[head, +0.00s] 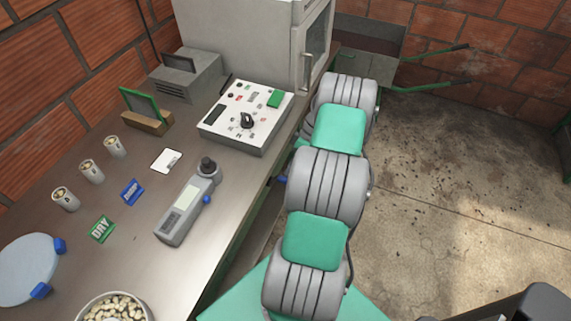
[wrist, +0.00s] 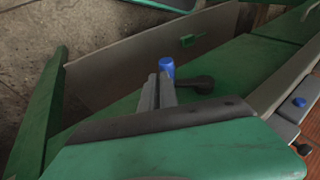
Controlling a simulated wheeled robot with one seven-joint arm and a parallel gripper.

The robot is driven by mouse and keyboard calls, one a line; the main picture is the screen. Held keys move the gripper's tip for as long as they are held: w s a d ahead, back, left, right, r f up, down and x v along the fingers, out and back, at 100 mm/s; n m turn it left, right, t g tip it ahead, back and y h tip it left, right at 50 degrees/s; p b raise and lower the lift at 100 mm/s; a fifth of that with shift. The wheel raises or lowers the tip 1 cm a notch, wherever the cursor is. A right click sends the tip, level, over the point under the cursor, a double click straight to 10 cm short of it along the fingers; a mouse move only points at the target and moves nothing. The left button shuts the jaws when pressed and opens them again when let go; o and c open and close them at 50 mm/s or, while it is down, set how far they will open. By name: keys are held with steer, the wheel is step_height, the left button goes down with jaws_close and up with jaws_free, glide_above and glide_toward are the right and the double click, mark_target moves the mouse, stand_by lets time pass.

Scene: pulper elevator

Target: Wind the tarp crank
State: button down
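In the wrist view the broad green body of my gripper fills the bottom, with a dark strip along its edge. The two grey fingers of my gripper (wrist: 158,92) stand close together near the middle. The blue crank handle (wrist: 167,68) shows at the fingertips, and they look shut on it. The dark crank arm (wrist: 192,83) runs right from there to a rounded end. The fingers hide the handle's lower part. The tarp cannot be made out for certain. In the head view my gripper and the crank are out of sight.
Green panels (wrist: 248,70) and a grey-brown panel (wrist: 115,70) surround the crank. In the head view a steel bench (head: 55,180) at left holds a control box (head: 245,115), a handheld meter (head: 188,208) and several cups. Open concrete floor (head: 460,170) lies at right.

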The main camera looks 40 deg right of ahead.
steer(key=f+b, duration=0.2)
steer(key=a+f+b, duration=0.1)
steer(key=f+b, duration=0.1)
steer(key=shift+s+a, duration=0.2)
steer(key=shift+d+r, duration=0.1)
steer(key=shift+r, duration=0.05)
stand_by(1.2)
